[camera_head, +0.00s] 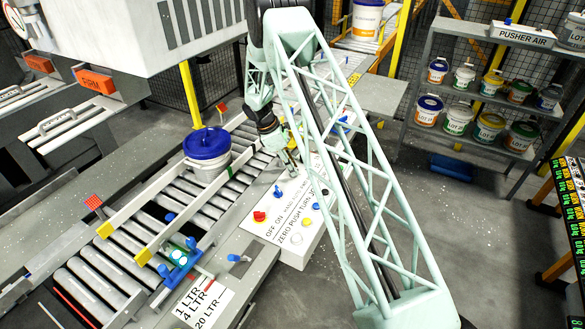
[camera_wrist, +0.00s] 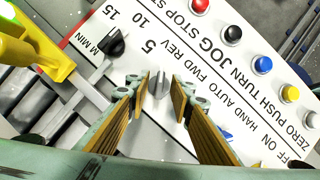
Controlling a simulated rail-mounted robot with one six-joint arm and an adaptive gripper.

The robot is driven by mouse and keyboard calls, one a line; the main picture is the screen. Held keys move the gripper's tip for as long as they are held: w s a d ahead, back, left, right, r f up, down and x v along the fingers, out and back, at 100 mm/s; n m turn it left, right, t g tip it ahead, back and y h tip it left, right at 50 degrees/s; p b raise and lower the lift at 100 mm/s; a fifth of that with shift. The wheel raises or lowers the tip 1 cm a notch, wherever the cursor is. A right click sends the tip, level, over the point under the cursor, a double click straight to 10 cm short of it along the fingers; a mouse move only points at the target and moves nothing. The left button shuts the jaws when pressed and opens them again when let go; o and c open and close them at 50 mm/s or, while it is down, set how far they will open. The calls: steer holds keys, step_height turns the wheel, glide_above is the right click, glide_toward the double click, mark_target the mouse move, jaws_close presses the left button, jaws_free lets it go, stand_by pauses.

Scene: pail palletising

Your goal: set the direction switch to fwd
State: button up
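The direction switch (camera_wrist: 158,84) is a small grey knob beside the FWD and REV lettering on the white control panel (camera_head: 283,212). In the wrist view it appears between the two fingertips of my gripper (camera_wrist: 159,90), its ridge roughly upright in the picture. The fingers are apart, with a gap on each side of the knob; I cannot tell how close the tips are in depth. In the head view my gripper (camera_head: 291,160) is over the far part of the panel, and I cannot make out the direction switch there.
A black speed knob (camera_wrist: 115,42) marked 5, 10, 15 is close by. Red (camera_wrist: 199,5), black (camera_wrist: 232,34), blue (camera_wrist: 262,65) and yellow (camera_wrist: 289,93) buttons line the panel. A blue-lidded pail (camera_head: 207,148) stands on the roller conveyor beside it.

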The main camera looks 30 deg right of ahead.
steer(key=shift+c, duration=0.2)
jaws_close()
steer(key=shift+m, duration=0.4)
steer(key=m+g+b, duration=0.1)
steer(key=m, duration=0.1)
steer(key=shift+w+d+f+m+y, duration=0.1)
steer(key=shift+m+y, duration=0.2)
steer(key=shift+y, duration=0.1)
steer(key=m+g+y+b, duration=0.1)
steer(key=m, duration=0.2)
steer(key=shift+m+b, duration=0.3)
steer(key=shift+b, duration=0.05)
steer(key=m+y+b, duration=0.1)
steer(key=m, duration=0.2)
steer(key=shift+d+m+g, duration=0.1)
steer(key=shift+m+g, duration=0.2)
steer(key=shift+m+y+b, duration=0.35)
steer(key=shift+m+y, duration=0.35)
steer(key=shift+m, duration=1)
